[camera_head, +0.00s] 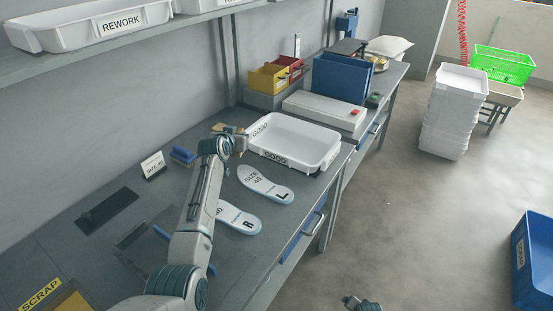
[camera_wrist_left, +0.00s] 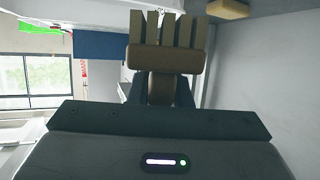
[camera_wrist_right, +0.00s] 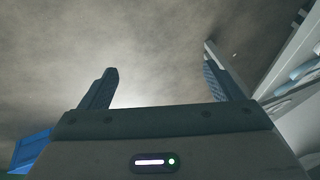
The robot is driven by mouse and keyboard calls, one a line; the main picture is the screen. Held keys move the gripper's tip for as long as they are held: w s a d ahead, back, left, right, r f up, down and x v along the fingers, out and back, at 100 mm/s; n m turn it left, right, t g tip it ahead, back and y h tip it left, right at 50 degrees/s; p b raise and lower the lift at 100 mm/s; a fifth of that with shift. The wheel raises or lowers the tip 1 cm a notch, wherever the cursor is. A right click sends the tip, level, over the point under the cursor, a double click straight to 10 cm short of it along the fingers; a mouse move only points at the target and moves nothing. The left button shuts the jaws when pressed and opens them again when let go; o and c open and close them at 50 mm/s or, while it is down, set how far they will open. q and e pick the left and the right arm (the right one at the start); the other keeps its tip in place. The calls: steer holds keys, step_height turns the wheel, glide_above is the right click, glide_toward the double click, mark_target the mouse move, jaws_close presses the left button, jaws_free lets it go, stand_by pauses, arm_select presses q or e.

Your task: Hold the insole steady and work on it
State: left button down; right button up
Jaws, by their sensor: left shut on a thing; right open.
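A pale insole marked "SIZE 40" and L (camera_head: 266,186) lies flat on the grey bench. A second insole marked R (camera_head: 240,220) lies in front of it, partly hidden behind my left arm. My left gripper (camera_head: 238,145) is above the bench, beyond the insoles and apart from them. It is shut on a wooden brush (camera_wrist_left: 165,59) with tan bristle tufts, seen up close in the left wrist view. My right gripper (camera_head: 360,304) is low at the bottom edge, off the bench over the floor; the right wrist view shows it open and empty (camera_wrist_right: 160,82).
A white tray marked GOOD (camera_head: 325,172) stands just beyond the insoles. A blue-handled tool (camera_head: 183,155) and a "SIZE 40" card (camera_head: 153,165) lie at the back left. A clear plate (camera_head: 140,240) and the SCRAP bin (camera_head: 65,303) are nearer. A REWORK tray (camera_head: 90,35) is on the shelf.

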steer(key=w+r+m+t, duration=0.3)
steer(key=w+r+m, duration=0.5)
steer(key=w+r, duration=1.8)
steer(key=w+a+r+m+t, duration=0.1)
steer(key=w+r+m, duration=0.2)
steer(key=w+r, duration=0.7)
steer(key=w+r+m+t, duration=0.1)
steer(key=w+r+m, duration=0.3)
steer(key=r, duration=1)
arm_select(q)
steer(key=shift+a, duration=0.1)
arm_select(e)
steer(key=s+a+r+m+g+y, duration=0.1)
steer(key=a+r+m+g, duration=0.1)
steer(key=a+r, duration=0.65)
steer(key=s+a+r+m+g+y, duration=0.1)
steer(key=a+r+m+g+y, duration=0.15)
steer(key=a, duration=1.05)
arm_select(q)
steer(key=shift+w, duration=0.1)
arm_select(e)
steer(key=n+g+h, duration=0.3)
steer(key=g, duration=0.3)
glide_above(277, 192)
step_height(277, 192, down, 10)
step_height(277, 192, down, 12)
steer(key=shift+s+r, duration=0.1)
steer(key=shift+r, duration=0.1)
